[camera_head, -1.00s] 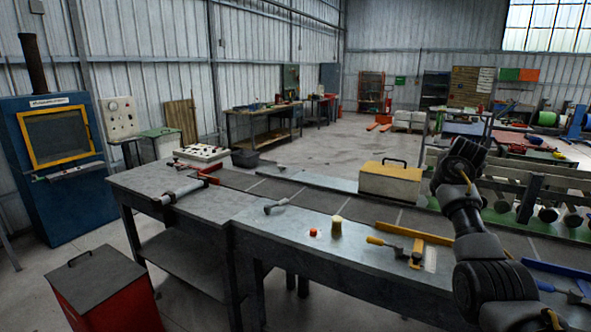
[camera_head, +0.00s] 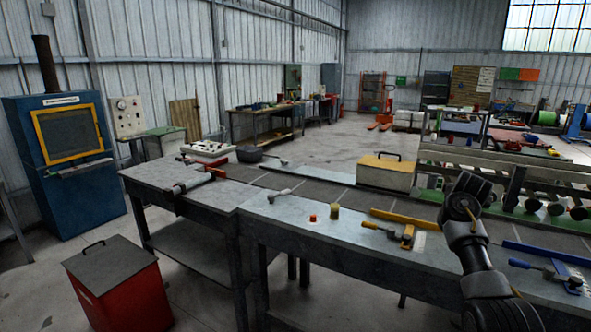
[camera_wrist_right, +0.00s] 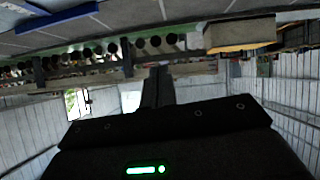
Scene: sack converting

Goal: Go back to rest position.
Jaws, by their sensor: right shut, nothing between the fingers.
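My right arm (camera_head: 472,235) rises at the right of the head view, in front of the long workbench; its gripper cannot be made out there. In the right wrist view my right gripper (camera_wrist_right: 158,88) shows as narrow dark fingers together, with nothing between them. That view is upside down, with the bench along its top and the fingers apart from every object. My left arm and gripper are in neither view.
A red bin (camera_head: 122,290) and blue cabinet (camera_head: 70,185) stand left. Floor between them is clear.

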